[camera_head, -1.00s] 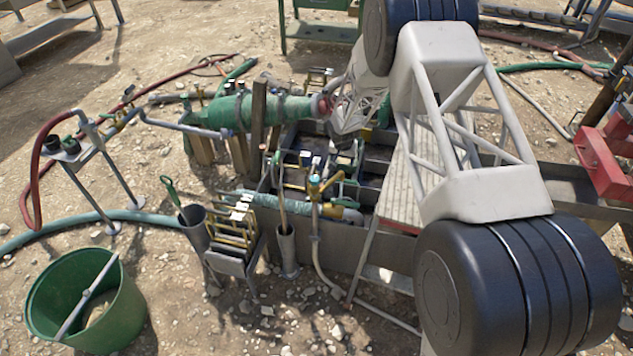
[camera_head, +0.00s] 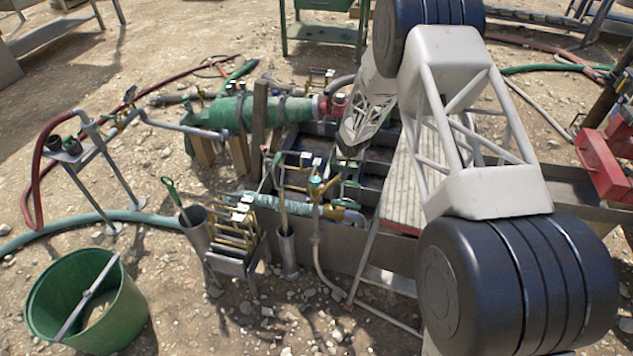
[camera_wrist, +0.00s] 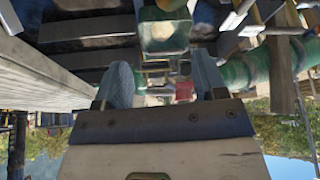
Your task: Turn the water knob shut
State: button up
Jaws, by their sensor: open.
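A brass valve with a teal top (camera_head: 316,182) stands upright on a pipe at the tank's front side; I cannot be sure it is the water knob. A red fitting (camera_head: 338,103) sits at the right end of the green cylinder. My gripper is open and empty in the wrist view (camera_wrist: 163,78), its two blue-grey fingers apart. In the head view my arm's end hangs over the tank, behind and right of the brass valve and apart from it in the picture; the fingertips cannot be made out there. A small red thing (camera_wrist: 184,90) shows beyond the fingers.
The dark tank (camera_head: 375,187) has several compartments. A green cylinder (camera_head: 265,110) lies behind it. A rack of brass-coloured frames (camera_head: 235,235) and tool-holding tubes stand in front. A green bucket (camera_head: 125,315) is at lower left. A ribbed board (camera_head: 420,185) lies right of my arm's end.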

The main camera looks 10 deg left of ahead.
jog(key=n+t+y, duration=0.1)
jog(key=n, duration=0.1)
jog(key=n+g+y, duration=0.6)
jog(key=n+y, duration=0.8)
jog(key=y, duration=0.2)
send_near(317, 180)
jog(key=a, duration=0.2)
jog(key=shift+w+a+f, duration=0.1)
jog(key=shift+a+f, duration=0.1)
jog(key=shift+f, duration=0.15)
jog(key=shift+a, duration=0.2)
jog(key=shift+a, duration=3.75)
jog(key=c, duration=0.9)
